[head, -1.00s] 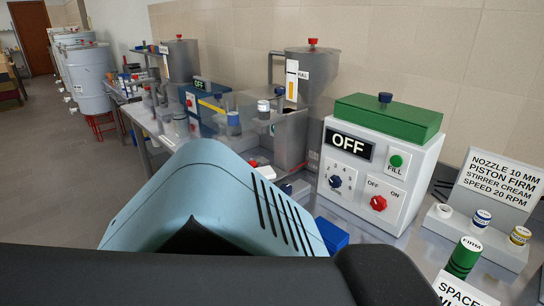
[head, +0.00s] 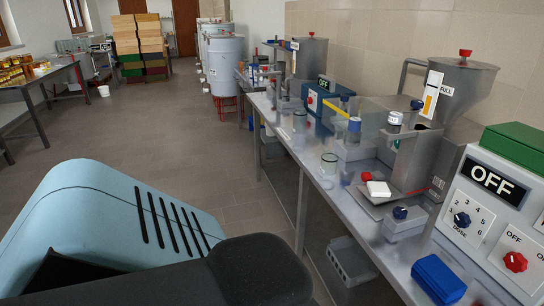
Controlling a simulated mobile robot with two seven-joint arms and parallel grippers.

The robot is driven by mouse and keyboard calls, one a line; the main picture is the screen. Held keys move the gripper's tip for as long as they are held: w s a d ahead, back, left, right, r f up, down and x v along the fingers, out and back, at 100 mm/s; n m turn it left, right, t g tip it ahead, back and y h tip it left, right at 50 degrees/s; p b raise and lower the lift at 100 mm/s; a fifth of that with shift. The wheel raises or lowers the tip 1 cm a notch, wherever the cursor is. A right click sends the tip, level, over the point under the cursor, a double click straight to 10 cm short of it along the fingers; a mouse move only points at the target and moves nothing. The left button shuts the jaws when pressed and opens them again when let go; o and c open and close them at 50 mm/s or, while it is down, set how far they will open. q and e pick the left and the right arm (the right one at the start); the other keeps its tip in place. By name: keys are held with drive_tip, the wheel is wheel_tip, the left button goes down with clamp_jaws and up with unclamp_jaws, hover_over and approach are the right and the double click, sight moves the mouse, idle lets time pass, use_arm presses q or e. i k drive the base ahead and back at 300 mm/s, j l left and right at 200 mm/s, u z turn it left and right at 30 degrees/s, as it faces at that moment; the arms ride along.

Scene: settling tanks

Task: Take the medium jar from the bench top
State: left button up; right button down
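The steel bench top (head: 309,178) runs from the lower right toward the back. A clear glass jar (head: 329,163) stands upright near its front edge. Another clear jar (head: 300,121) stands farther back along the bench. I cannot tell which of them, if either, is the medium jar. Both stand apart from my arm. A light-blue and black part of my own body fills the lower left. Neither gripper shows in the head view.
A steel filling machine with a hopper (head: 461,92) and a white control box reading OFF (head: 480,215) stand on the bench. A blue block (head: 438,278) lies near its front edge. A grey crate (head: 352,262) sits below. The floor (head: 180,125) at left is open.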

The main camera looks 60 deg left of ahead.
sight(329, 160)
drive_tip(key=u, duration=1.5)
drive_tip(key=i+j+z, duration=0.1)
drive_tip(key=z, duration=0.3)
drive_tip(key=i+j+z, duration=0.1)
drive_tip(key=z, duration=0.3)
drive_tip(key=j+z, duration=0.35)
drive_tip(key=i+j+z, duration=0.1)
drive_tip(key=j+z, duration=0.15)
drive_tip(key=j, duration=0.15)
drive_tip(key=i+j+z, duration=0.2)
drive_tip(key=j, duration=0.15)
drive_tip(key=k+j+z, duration=0.1)
drive_tip(key=j+z, duration=0.15)
drive_tip(key=j, duration=2.5)
drive_tip(key=i+z, duration=0.05)
